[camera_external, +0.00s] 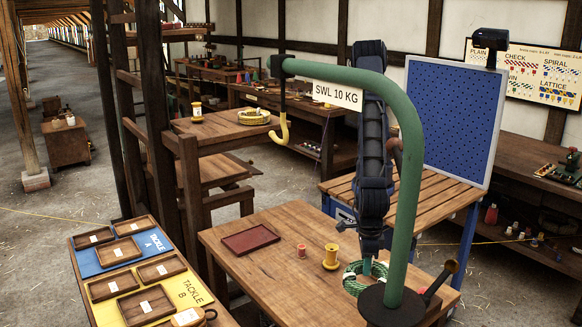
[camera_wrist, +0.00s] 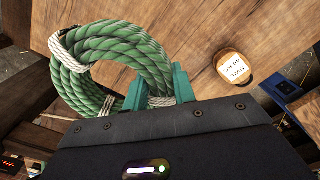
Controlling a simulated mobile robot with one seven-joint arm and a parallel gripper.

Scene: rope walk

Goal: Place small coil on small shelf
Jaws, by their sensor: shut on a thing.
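A green rope coil with white bindings (camera_wrist: 112,62) is between the teal fingers of my gripper (camera_wrist: 158,88) in the wrist view. The fingers are shut on its bound side. My gripper (camera_external: 367,266) is mostly hidden there too. A raised wooden shelf (camera_external: 205,135) stands left of centre, bearing a cream coil (camera_external: 254,117) and a labelled jar (camera_external: 196,111). No label marks it as the small shelf.
The green crane (camera_external: 409,170) with a yellow hook (camera_external: 283,133) stands close to my arm. A red tray (camera_external: 250,239), a red spool (camera_external: 301,250) and a yellow spool (camera_external: 331,257) are on the front table (camera_external: 275,290). Wooden trays (camera_external: 118,251) lie at left.

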